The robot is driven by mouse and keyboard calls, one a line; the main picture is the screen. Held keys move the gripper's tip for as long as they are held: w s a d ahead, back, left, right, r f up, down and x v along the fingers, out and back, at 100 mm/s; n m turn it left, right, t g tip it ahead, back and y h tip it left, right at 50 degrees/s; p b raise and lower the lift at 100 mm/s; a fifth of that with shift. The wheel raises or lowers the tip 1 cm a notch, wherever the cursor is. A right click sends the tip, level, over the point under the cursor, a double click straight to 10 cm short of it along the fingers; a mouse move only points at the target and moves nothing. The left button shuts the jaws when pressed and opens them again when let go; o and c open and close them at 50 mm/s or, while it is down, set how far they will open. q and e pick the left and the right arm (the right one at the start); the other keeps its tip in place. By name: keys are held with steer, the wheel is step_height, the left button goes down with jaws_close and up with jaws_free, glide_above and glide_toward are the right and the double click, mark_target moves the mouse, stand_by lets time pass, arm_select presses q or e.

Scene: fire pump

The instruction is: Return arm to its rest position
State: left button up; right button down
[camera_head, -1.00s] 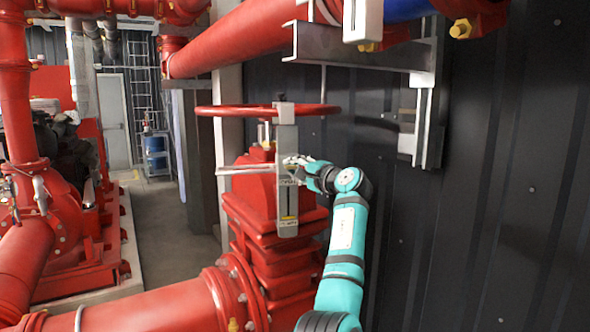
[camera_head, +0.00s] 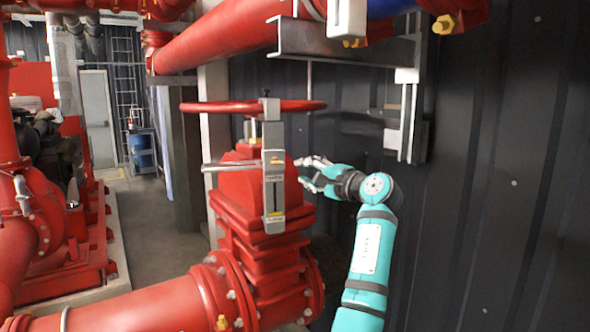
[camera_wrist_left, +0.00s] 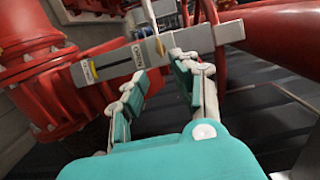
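My left gripper (camera_head: 308,172) is in the middle of the head view, on a teal and black arm that rises from the bottom right. It is just right of the grey metal plate (camera_head: 274,190) on the red valve (camera_head: 262,240), with a small gap seen between them. In the left wrist view my left gripper (camera_wrist_left: 160,68) has its two fingers spread apart with nothing held between them. The grey plate (camera_wrist_left: 115,65) with its small label lies beyond the fingertips. My right gripper is not in view.
A red handwheel (camera_head: 225,107) tops the valve. A steel bracket (camera_head: 340,45) and red pipe (camera_head: 225,40) hang above. The dark corrugated wall (camera_head: 500,190) stands close on the right. Red pump machinery (camera_head: 60,220) is at the left, with open floor (camera_head: 145,215) between.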

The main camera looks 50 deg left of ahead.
arm_select(q)
steer(key=shift+s+d, duration=0.1)
steer(key=shift+d, duration=0.5)
steer(key=shift+f, duration=0.15)
